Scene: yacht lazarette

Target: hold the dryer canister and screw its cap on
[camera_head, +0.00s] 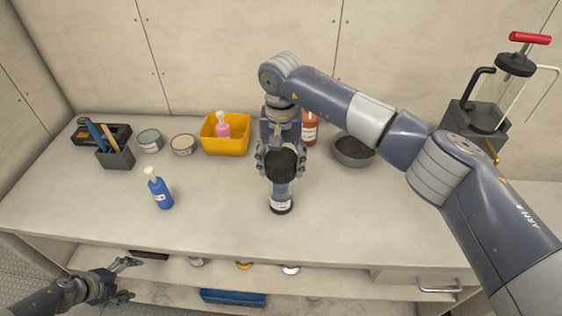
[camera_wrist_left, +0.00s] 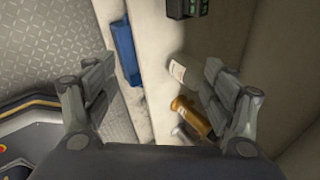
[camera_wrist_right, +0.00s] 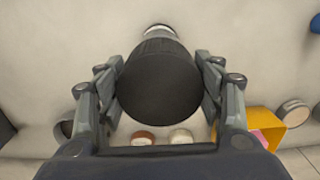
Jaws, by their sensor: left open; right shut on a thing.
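The dryer canister (camera_head: 281,190) stands upright on the bench, clear-bluish with a pale label and a dark base. The black ribbed cap (camera_head: 281,166) is over its top; it fills the middle of the right wrist view (camera_wrist_right: 158,85). My right gripper (camera_head: 281,172) reaches down from above and is shut on the cap, a finger on each side. The cap hides the canister's neck, so I cannot tell whether the threads engage. My left gripper (camera_head: 128,279) is open and empty, low in front of the bench, far from the canister; its spread fingers show in the left wrist view (camera_wrist_left: 160,70).
A blue pump bottle (camera_head: 160,190) stands left of the canister. Behind are a yellow bin (camera_head: 239,147) with a pink bottle, an orange-brown bottle (camera_head: 310,130), a dark bowl (camera_head: 354,152) and two tins. The bench front between blue bottle and canister is clear. A shelf lies below.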

